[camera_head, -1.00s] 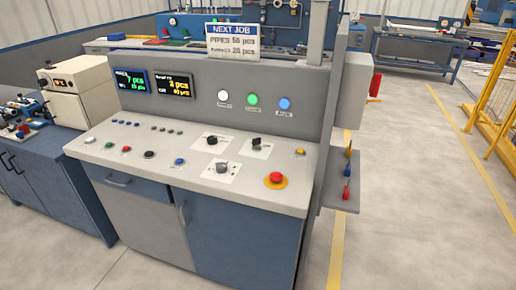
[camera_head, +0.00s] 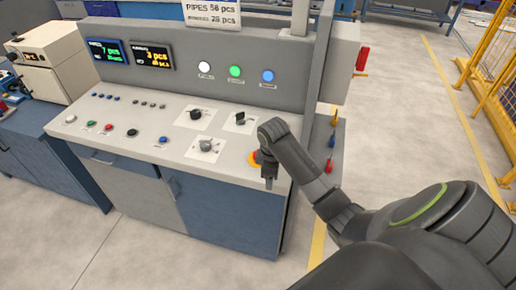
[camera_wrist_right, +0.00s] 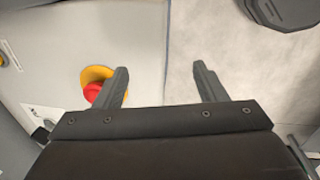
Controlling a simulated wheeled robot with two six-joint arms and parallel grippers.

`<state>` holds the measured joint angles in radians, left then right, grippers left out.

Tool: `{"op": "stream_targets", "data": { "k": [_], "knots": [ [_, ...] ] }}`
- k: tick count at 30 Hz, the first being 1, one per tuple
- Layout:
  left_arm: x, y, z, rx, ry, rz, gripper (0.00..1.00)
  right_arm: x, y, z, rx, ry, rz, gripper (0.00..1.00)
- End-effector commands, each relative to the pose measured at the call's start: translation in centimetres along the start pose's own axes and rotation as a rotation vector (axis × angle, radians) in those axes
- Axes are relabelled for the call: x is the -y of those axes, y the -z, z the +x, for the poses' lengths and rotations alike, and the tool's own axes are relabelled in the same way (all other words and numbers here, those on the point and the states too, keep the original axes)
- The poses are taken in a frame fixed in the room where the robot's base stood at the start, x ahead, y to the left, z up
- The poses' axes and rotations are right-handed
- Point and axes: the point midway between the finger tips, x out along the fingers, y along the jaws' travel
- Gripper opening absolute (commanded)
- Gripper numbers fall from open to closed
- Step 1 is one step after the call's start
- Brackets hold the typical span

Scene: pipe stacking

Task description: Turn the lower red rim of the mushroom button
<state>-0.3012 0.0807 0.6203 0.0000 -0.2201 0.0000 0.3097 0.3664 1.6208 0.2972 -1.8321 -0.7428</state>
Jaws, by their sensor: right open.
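The red mushroom button (camera_wrist_right: 92,92) with its yellow base (camera_wrist_right: 95,73) is in the right wrist view, just left of the left finger, which hides part of it. My right gripper (camera_wrist_right: 160,68) is open and empty. The gap between its fingers looks onto the panel's edge and the floor, so the button is outside the gap. Whether the finger touches the button I cannot tell. My left gripper is not in view.
The grey panel top (camera_head: 160,112) carries several small buttons and black rotary knobs (camera_head: 208,146) left of my right arm. An upright back wall with lit lamps (camera_head: 235,71) stands behind. A side shelf with coloured handles (camera_head: 330,160) is close to my right arm.

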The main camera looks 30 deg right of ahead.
Motion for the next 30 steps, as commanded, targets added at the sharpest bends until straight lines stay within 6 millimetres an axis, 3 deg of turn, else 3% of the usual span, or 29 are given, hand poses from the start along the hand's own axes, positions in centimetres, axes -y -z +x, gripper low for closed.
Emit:
{"op": "stream_targets", "data": {
  "k": [1, 9, 15, 20, 30],
  "knots": [
    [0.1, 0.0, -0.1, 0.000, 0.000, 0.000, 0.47, -1.7, 0.8, -1.2, 0.003, 0.002, -0.033, 0.65],
    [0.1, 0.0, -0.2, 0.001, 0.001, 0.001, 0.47, -9.4, 4.4, -8.7, 0.009, 0.072, -0.248, 0.65],
    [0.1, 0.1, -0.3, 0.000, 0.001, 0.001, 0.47, -12.2, 5.5, -12.8, -0.009, 0.110, -0.342, 0.65],
    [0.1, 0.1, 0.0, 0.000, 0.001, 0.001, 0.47, -12.6, 5.7, -13.4, -0.014, 0.121, -0.364, 0.65],
    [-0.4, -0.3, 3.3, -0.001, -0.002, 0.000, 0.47, -12.2, 5.7, -10.0, -0.014, 0.120, -0.363, 0.65]
  ]
}}
